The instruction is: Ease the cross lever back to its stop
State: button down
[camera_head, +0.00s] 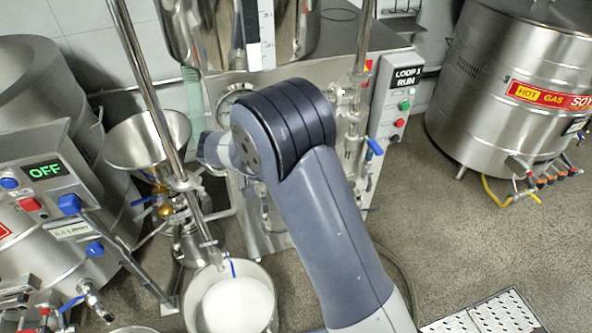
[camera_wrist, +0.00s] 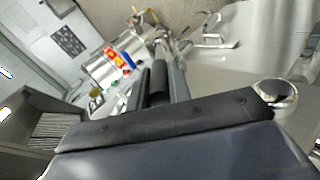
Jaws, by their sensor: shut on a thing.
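In the wrist view my gripper (camera_wrist: 158,68) has its two fingers close together, closed on a dark, rounded bar-like piece (camera_wrist: 158,82). I take this for the cross lever's grip, but its far end is hidden. In the head view my arm covers the gripper, and only part of the wrist shows beside the mill. The colloid mill (camera_head: 188,226) stands left of centre under a steel funnel hopper (camera_head: 150,145). Thin metal bars stick out from its sides. I cannot tell from here which bar is the held lever or how near it is to its stop.
A pot of white liquid (camera_head: 238,305) stands below the mill's spout. A panel reading LOOP 1 RUN (camera_head: 402,95) is behind my arm.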

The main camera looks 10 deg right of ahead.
jog(key=shift+s+a+f+h+b, duration=0.15)
jog(key=shift+a+f+h+b, duration=0.25)
jog(key=shift+f+h+b, duration=0.35)
jog(key=c, duration=1.3)
grip_release()
notch_tip(320, 180, up, 10)
jog(key=shift+r, duration=0.1)
